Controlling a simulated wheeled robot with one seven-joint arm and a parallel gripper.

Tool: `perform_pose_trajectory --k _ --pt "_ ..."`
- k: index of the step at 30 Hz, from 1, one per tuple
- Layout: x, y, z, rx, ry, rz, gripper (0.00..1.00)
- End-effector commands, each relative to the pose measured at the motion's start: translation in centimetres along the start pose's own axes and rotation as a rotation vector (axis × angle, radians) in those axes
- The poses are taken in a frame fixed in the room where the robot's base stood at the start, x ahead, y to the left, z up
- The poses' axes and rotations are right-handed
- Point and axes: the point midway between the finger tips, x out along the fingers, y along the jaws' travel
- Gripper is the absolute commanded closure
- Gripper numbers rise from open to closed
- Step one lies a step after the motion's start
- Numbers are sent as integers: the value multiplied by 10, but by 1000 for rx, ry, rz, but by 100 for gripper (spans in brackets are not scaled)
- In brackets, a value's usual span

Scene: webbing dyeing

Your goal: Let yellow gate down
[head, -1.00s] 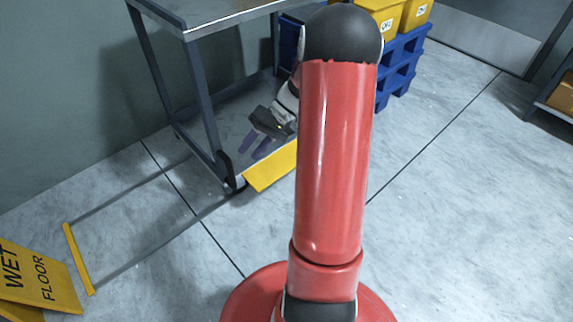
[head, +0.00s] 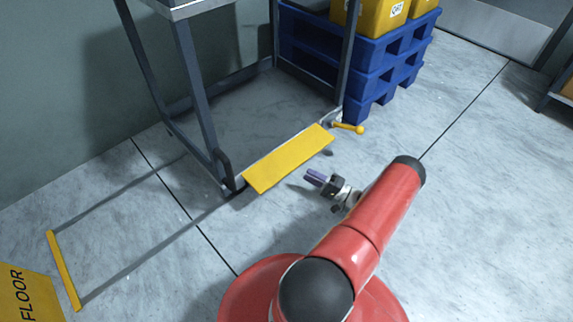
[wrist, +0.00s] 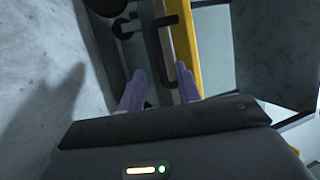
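The yellow gate (head: 288,160) is a long flat yellow panel along the low front edge of the grey metal frame; I cannot tell its exact tilt. A small yellow lever with a round knob (head: 350,128) sticks out at its right end. In the wrist view a yellow strip (wrist: 185,45) with a dark handle-like loop (wrist: 160,38) lies beyond my fingers. My gripper (head: 313,178), with purple fingers, is in front of the panel, low over the floor and apart from it.
The grey frame (head: 197,95) stands against the wall with bare floor inside. Blue pallets (head: 375,75) with yellow bins (head: 383,18) stand at its right. A wet-floor sign (head: 28,295) and a yellow floor strip (head: 63,270) are at lower left.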

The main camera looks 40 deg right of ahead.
Motion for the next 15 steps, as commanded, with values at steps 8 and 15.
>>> perform_pose_trajectory --k 8,15 --pt "34 1 0 -1 4 -4 66" --pt "67 1 0 -1 3 -3 66"
